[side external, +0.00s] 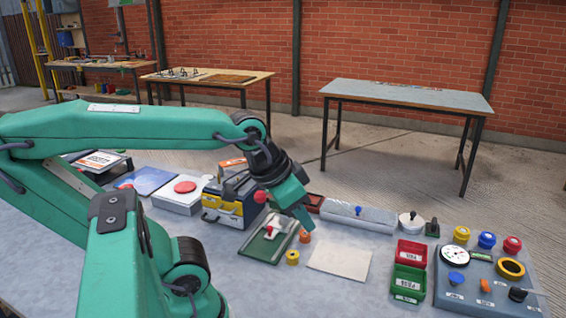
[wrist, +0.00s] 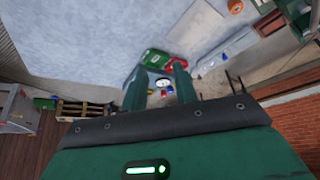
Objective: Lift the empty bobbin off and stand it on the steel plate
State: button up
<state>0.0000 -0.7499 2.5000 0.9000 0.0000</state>
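My gripper (side external: 302,219) points down and to the right above the bench in the side view. In the wrist view its two green fingers (wrist: 159,88) stand apart with nothing held between them. A small yellow spool-like piece (side external: 292,257) and an orange one (side external: 305,236) are just below and beside the fingertips. A green board (side external: 257,247) with a white and red fitting (side external: 270,232) lies left of them. I cannot tell which piece is the empty bobbin. A pale flat square plate (side external: 340,260), possibly the steel plate, lies bare to their right.
A red bin (side external: 411,254) and a green bin (side external: 408,283) stand right of the plate. A control panel (side external: 483,285) with knobs and a gauge is farther right. A long grey box (side external: 358,218) lies behind, and a toolbox (side external: 228,208) stands left of the gripper.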

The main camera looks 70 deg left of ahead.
jog(key=shift+o, duration=0.8)
